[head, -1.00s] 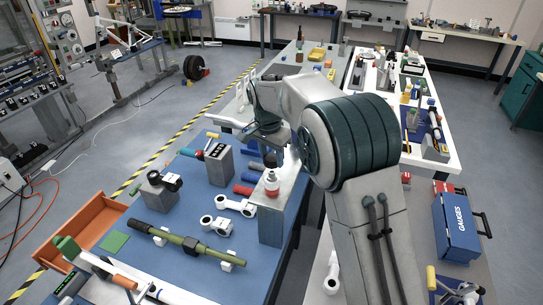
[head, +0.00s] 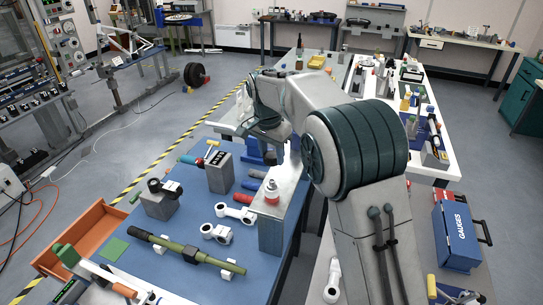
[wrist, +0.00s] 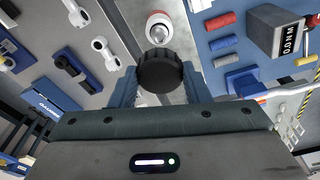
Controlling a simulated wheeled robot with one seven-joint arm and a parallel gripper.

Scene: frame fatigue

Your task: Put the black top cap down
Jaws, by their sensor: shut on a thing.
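The black top cap (wrist: 160,72) is round with a ribbed edge and sits between the blue fingers of my gripper (wrist: 160,86) in the wrist view. My gripper is shut on it. Beyond the cap, a red and white round fitting (wrist: 159,28) shows in the wrist view; it also stands on top of a grey block (head: 271,237) in the head view, as a small red-and-white upright piece (head: 271,192).
The blue-topped bench (head: 180,272) holds white rod-like parts (head: 237,213), a green tube (head: 185,251) on supports, and a grey display block (head: 219,172). An orange drawer (head: 80,240) juts out at left. A white table (head: 440,160) and blue gauges case (head: 458,233) lie right.

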